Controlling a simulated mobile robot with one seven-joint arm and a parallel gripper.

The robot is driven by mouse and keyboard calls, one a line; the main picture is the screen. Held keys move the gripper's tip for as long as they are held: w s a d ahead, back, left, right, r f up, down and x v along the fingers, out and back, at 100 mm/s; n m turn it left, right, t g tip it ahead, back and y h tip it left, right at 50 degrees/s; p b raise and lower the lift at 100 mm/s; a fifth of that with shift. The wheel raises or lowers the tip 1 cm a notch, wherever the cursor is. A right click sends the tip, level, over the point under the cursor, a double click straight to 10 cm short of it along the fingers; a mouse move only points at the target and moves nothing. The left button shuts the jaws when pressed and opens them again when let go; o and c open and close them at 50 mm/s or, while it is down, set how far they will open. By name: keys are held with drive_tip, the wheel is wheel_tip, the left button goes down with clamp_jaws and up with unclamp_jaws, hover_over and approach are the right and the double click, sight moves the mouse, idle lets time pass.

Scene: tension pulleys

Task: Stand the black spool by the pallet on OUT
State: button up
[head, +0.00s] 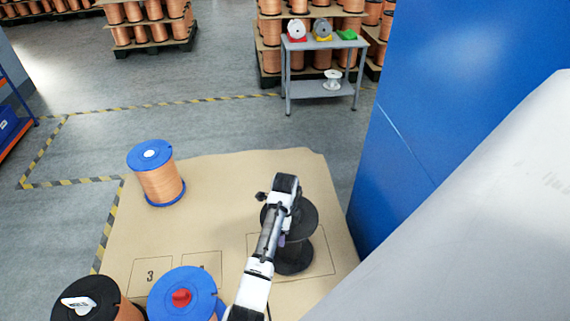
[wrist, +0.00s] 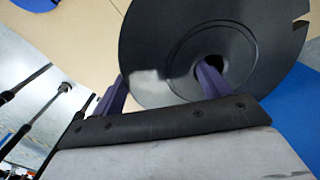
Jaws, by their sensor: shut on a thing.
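The black spool (head: 306,221) looks empty and upright on the tan sheet (head: 225,200), at the right. Its lower flange lies within a drawn rectangle (head: 328,262) whose label, if any, is hidden by the spool and my arm. My gripper (head: 284,218) is at its upper flange. In the wrist view the black spool (wrist: 235,25) shows its flange from above. My gripper (wrist: 165,75) is shut on it, one finger in the centre hole and the other outside the rim. I cannot tell whether the spool touches the sheet.
A blue-flanged copper spool (head: 160,180) stands at the sheet's left. Another blue one (head: 184,291) and a black-topped one (head: 88,302) stand in front, near a square marked 3 (head: 150,275). A blue wall (head: 425,110) borders the right. A grey cart (head: 322,68) stands behind.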

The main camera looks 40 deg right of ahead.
drive_tip(key=shift+f, duration=0.35)
drive_tip(key=o, duration=2)
drive_tip(key=shift+f, duration=0.1)
drive_tip(key=shift+o, duration=0.2)
wheel_tip(320, 180, up, 12)
drive_tip(key=p, duration=0.2)
